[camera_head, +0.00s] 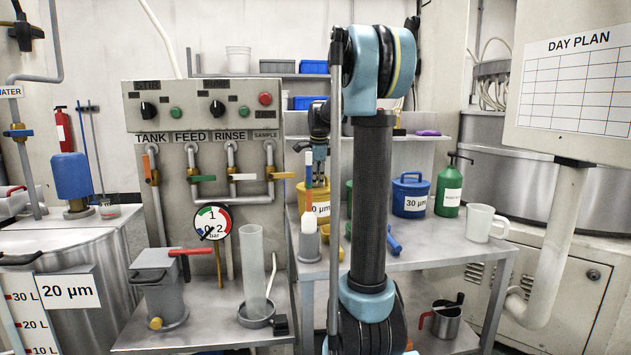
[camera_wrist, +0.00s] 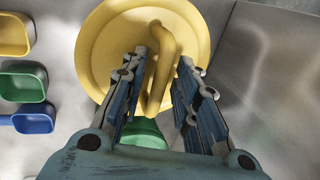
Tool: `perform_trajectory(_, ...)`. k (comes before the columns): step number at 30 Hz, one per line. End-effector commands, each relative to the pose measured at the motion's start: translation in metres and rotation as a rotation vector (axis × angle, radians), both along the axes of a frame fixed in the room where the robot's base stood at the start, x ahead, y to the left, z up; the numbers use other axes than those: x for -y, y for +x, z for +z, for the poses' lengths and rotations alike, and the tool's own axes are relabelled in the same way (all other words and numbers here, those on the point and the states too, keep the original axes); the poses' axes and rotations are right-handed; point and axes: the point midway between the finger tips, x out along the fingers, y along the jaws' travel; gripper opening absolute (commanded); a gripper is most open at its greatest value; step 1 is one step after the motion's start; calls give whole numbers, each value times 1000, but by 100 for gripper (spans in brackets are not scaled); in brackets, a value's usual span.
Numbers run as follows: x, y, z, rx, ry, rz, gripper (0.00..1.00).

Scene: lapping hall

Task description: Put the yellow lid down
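The yellow lid (camera_wrist: 93,55) is a round disc with a raised bar handle (camera_wrist: 163,75), seen from above in the wrist view. In the head view my gripper (camera_head: 319,160) points down over the yellow pot (camera_head: 322,208) marked in µm, on the bench behind my arm. My arm hides part of that area. I cannot tell whether the lid touches the surface beneath it. A green thing (camera_wrist: 143,133) shows partly below the handle in the wrist view.
Yellow (camera_wrist: 14,35), green (camera_wrist: 22,84) and blue (camera_wrist: 34,120) scoops lie left of the lid. A blue pot (camera_head: 410,195), green bottle (camera_head: 449,192) and white jug (camera_head: 480,222) stand on the bench (camera_head: 440,250). A clear cylinder (camera_head: 254,270) stands on the lower left table.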

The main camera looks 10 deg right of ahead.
Motion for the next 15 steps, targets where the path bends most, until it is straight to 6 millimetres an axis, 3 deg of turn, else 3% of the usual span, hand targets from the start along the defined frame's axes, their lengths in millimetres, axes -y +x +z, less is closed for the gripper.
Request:
perform_trajectory(8,0,-4,11,0,0,0,29)
perform_trajectory(15,0,-16,52,0,0,0,29)
